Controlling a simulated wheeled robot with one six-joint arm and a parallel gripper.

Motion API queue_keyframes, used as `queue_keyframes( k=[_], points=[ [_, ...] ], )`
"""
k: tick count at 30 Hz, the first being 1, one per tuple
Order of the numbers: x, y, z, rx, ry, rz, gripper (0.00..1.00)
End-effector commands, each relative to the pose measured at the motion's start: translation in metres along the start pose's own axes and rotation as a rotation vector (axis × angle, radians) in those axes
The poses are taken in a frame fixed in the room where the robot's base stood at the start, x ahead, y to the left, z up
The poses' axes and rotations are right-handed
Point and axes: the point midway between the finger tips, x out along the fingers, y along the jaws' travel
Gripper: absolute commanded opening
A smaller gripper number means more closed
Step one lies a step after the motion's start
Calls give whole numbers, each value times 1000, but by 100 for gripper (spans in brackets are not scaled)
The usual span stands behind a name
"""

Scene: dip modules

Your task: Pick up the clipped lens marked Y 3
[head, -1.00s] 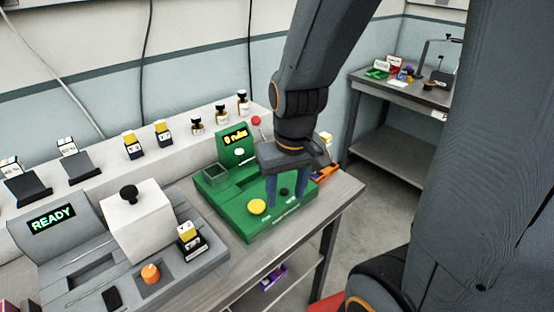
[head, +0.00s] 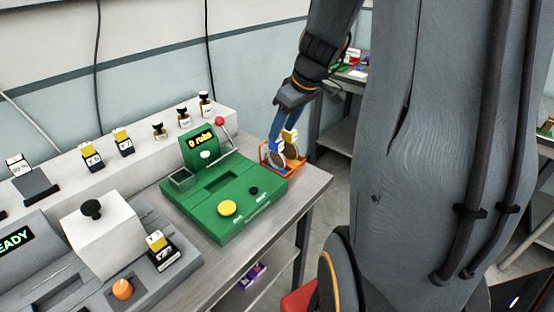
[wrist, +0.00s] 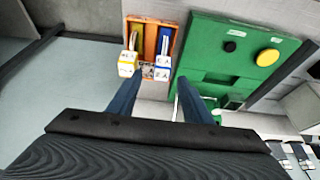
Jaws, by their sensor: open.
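An orange rack (head: 270,163) (wrist: 151,38) at the bench's right end holds two clipped lenses. One has a yellow-and-white clip (wrist: 128,64) and sits at the rack's left in the wrist view. The other has a blue-and-white clip (wrist: 163,62) at the rack's right. Their marks are too small to read surely. A yellow-and-white tag reading Y 3 (head: 155,241) stands in a black holder on the grey machine. My gripper (head: 276,135) is open and empty, at the rack with its fingers (wrist: 160,84) pointing toward the clips. Its fingers partly hide the lenses in the head view.
A green machine (head: 225,195) with a yellow button and red-knobbed lever stands close beside the rack. A grey machine (head: 110,270) is at the left. Small bottles and tagged pieces line the back ledge (head: 140,150). The bench ends just right of the rack.

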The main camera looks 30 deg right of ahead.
Motion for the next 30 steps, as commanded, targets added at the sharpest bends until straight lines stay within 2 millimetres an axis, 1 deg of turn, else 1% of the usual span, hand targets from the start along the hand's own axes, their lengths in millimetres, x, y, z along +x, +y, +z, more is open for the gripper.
queue_keyframes(
  k=[5,12,15,18,25,26,30],
  points=[
    [13,-2,0,0,-3,-3,45],
    [42,-4,0,0,-4,-3,45],
    [51,-4,-1,0,-3,-2,45],
    [56,-4,0,1,-3,-1,45],
    [57,-3,-1,0,-2,0,45],
    [57,-3,-1,1,-2,0,42],
    [57,-3,-1,1,-2,0,18]
  ],
)
